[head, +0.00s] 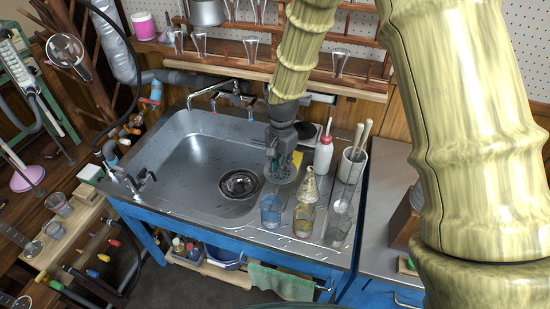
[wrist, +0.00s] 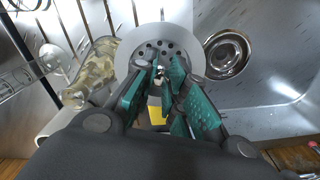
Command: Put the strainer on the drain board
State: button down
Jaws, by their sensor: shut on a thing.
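The strainer is a pale grey round disc with small holes (head: 283,178); it also shows in the wrist view (wrist: 188,33). My gripper (head: 279,160) points down over it, its green-padded fingers (wrist: 160,78) shut on the strainer's small middle part, largely hidden between the pads. The strainer is over the right edge of the sink bowl, by the drain board; I cannot tell whether it touches anything below. The ribbed metal drain board (head: 287,222) lies to the right of the bowl and holds several vessels.
On the drain board stand a blue glass (head: 271,210), a yellowish glass (head: 304,219), a pale conical flask (head: 306,186) and a clear glass (head: 339,222). A white bottle with a red top (head: 323,155) and a pot of sticks (head: 352,165) stand behind. The sink drain (head: 240,184) is left.

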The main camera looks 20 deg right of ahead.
jog(key=shift+s+a+f, duration=0.1)
jog(key=shift+s+a, duration=0.05)
jog(key=shift+s, duration=0.05)
jog(key=shift+f+b, duration=0.15)
jog(key=shift+b, duration=0.15)
jog(key=shift+w+a+f+b, duration=0.15)
jog(key=shift+f+b, duration=0.1)
jog(key=shift+f, duration=0.2)
jog(key=shift+w+d+f+b, duration=0.1)
jog(key=shift+w+f+b, duration=0.1)
jog(key=shift+f, duration=0.25)
jog(key=shift+s+f+b, duration=0.25)
jog(key=shift+f+b, duration=1.9)
jog(key=shift+f, duration=0.25)
jog(key=shift+f, duration=0.55)
jog(key=c, duration=1.4)
grip_release()
jog(key=shift+w, duration=0.1)
jog(key=shift+o, duration=0.2)
jog(key=shift+r, duration=0.15)
